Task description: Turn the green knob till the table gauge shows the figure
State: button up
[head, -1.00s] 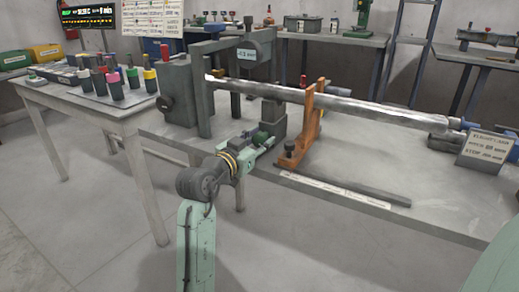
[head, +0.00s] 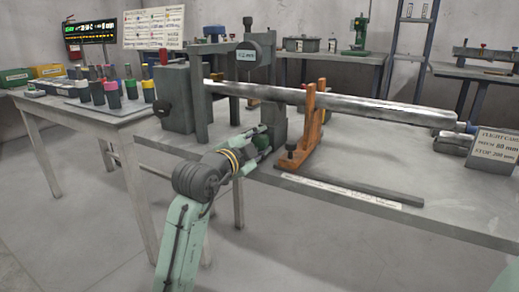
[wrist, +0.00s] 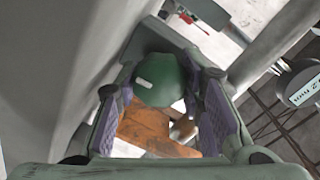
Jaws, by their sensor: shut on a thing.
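The green knob (wrist: 160,82) has a white mark on its face and sits between the purple-padded fingers of my gripper (wrist: 165,100). In the head view the knob (head: 262,143) shows at the bench's front edge, low by the grey upright. My gripper (head: 258,145) is shut on it from the front left. The table gauge (head: 246,56) is a small pale display on the dark round-topped housing above; its figure is too small to read surely. Part of the gauge (wrist: 306,91) also shows at the right edge of the wrist view.
A long metal shaft (head: 350,101) rests on an orange bracket (head: 313,118) on the bench. A flight card (head: 494,149) stands at the right. A side table at the left holds several coloured-top cylinders. A dark sign (head: 88,30) with lit text is behind it.

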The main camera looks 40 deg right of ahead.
jog(key=shift+f+m+b, duration=0.1)
jog(key=shift+m+b, duration=0.35)
jog(key=shift+m, duration=0.45)
jog(key=o, duration=0.9)
